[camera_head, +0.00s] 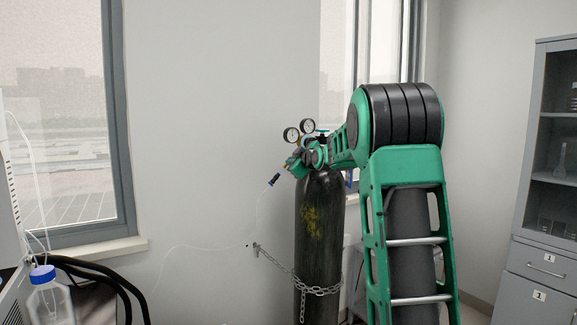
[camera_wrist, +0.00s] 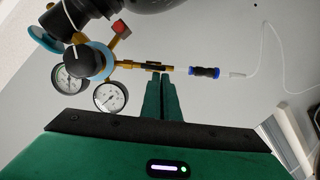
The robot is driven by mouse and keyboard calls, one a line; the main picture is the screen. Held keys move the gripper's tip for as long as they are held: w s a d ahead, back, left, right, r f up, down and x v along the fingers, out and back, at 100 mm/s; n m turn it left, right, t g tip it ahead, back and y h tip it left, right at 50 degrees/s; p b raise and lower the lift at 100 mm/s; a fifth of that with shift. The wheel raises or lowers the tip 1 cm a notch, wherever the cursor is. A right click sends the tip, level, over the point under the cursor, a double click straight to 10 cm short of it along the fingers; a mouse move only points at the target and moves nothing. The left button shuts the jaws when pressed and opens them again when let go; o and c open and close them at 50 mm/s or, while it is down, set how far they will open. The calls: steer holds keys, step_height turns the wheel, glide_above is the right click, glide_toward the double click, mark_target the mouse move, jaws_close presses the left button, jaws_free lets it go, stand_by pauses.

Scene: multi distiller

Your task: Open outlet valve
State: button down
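The gas regulator sits on top of a dark gas cylinder (camera_head: 318,215), with two round gauges (camera_head: 291,134). In the wrist view the regulator shows a black knob (camera_wrist: 88,60), the gauges (camera_wrist: 111,97) and a brass outlet (camera_wrist: 130,64) running right. The outlet valve (camera_wrist: 156,65), a black part on the brass outlet, lies just beyond my fingertips. My gripper (camera_wrist: 160,76) has its two green fingers close together, tips at the lower edge of the brass outlet. I cannot tell whether anything is pinched between them. In the head view my arm hides part of the regulator.
A black and blue connector (camera_wrist: 205,72) with a thin clear tube (camera_wrist: 262,80) lies right of the outlet. A chain (camera_head: 315,290) holds the cylinder to the wall. A blue-capped bottle (camera_head: 48,300) stands lower left, and a grey cabinet (camera_head: 545,262) at right.

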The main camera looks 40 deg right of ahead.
steer(key=s+a+r, duration=0.5)
steer(key=s, duration=0.4)
steer(key=s+a+f+m+g+y, duration=0.1)
steer(key=s+a+f+m+g, duration=0.3)
steer(key=s+f, duration=0.7)
steer(key=s+a+f+m+g+y, duration=0.1)
steer(key=s+a+f+m+g, duration=0.3)
steer(key=s+f, duration=0.7)
steer(key=s+a+f+m+g+y, duration=0.1)
steer(key=s+a+f+m+g, duration=0.1)
steer(key=s, duration=0.9)
steer(key=s+a+f+m+g, duration=0.2)
steer(key=s+a+f+g, duration=0.3)
steer(key=s+f, duration=0.3)
steer(key=s, duration=0.4)
steer(key=shift+s+a+f+m+g+y, duration=0.3)
steer(key=shift+a+y, duration=0.1)
steer(key=shift+w+f, duration=0.25)
steer(key=shift+w, duration=0.4)
